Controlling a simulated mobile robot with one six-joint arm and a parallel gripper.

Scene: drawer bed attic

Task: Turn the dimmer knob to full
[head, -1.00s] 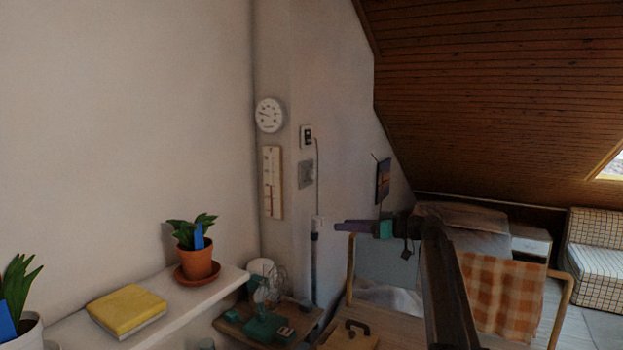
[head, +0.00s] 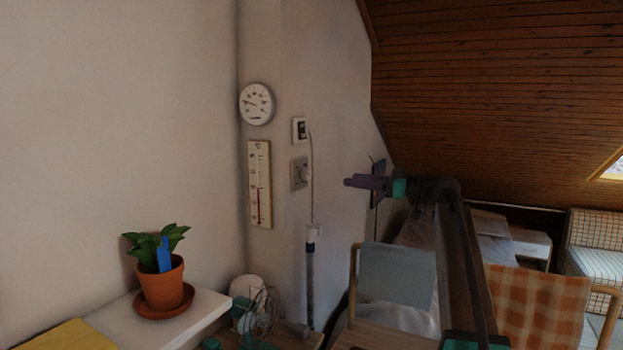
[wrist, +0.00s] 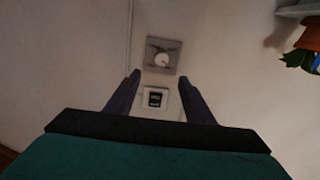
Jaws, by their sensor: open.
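The dimmer knob (head: 304,174) is a round knob on a square grey wall plate, below a small white-framed switch (head: 300,130). In the wrist view the knob (wrist: 161,60) is a pale disc on its grey plate, ahead of my fingertips and between their lines. The white-framed switch (wrist: 155,97) shows between my two fingers there. My gripper (head: 350,182) is to the right of the knob in the head view, pointing left at about its height. In the wrist view my gripper (wrist: 161,80) is open and empty, apart from the knob.
A round dial (head: 257,103) and a thermometer (head: 259,184) hang on the wall to the left. A potted plant (head: 163,275) stands on a white shelf (head: 208,305). A cable and pipe (head: 310,265) run below the knob. A chair (head: 395,275) stands below my arm.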

